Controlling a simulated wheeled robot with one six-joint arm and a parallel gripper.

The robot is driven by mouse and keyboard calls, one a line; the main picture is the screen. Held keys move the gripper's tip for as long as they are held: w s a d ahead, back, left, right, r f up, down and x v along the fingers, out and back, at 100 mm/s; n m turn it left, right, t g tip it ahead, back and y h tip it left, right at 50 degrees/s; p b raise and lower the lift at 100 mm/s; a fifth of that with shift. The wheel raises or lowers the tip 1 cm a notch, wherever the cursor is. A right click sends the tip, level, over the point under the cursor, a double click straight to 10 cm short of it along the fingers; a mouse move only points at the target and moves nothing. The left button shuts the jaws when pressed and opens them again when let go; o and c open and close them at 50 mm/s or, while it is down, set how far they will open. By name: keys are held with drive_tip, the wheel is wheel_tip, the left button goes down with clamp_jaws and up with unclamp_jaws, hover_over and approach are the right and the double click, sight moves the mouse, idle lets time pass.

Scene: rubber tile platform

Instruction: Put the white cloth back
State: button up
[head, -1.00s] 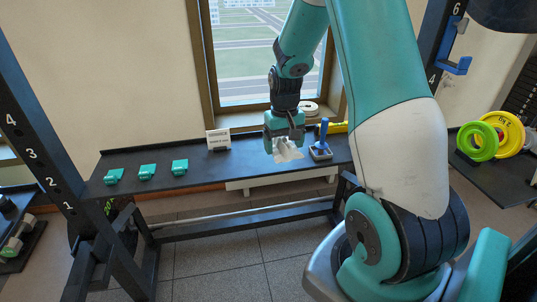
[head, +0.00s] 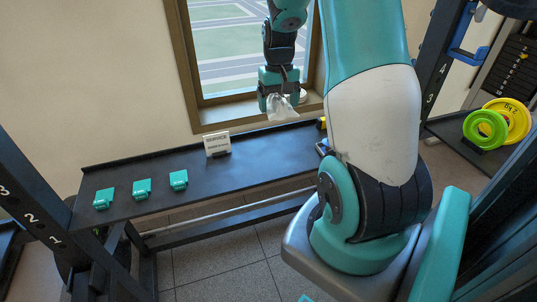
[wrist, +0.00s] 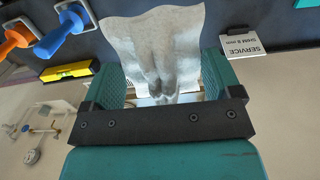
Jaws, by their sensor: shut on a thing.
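The white cloth (head: 280,107) hangs from my gripper (head: 279,92) above the far right part of the black bench (head: 262,152), in front of the window. In the wrist view the cloth (wrist: 155,42) is pinched and creased between the two teal fingers of my gripper (wrist: 162,88), and its free part spreads out beyond them. The fingers are shut on it. In the head view my arm hides the right end of the bench.
A white service sign (head: 217,144) stands on the bench, with three teal items (head: 141,188) to its left. The wrist view shows a blue-handled tool (wrist: 62,32), an orange-handled tool (wrist: 16,40) and a yellow level (wrist: 70,72). Bare bench lies around the sign.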

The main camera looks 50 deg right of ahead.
sight(276, 162)
wheel_tip(276, 162, down, 19)
drive_tip(key=shift+a+f+p, duration=0.1)
drive_tip(key=shift+a+p, duration=0.05)
drive_tip(key=shift+p, duration=0.7)
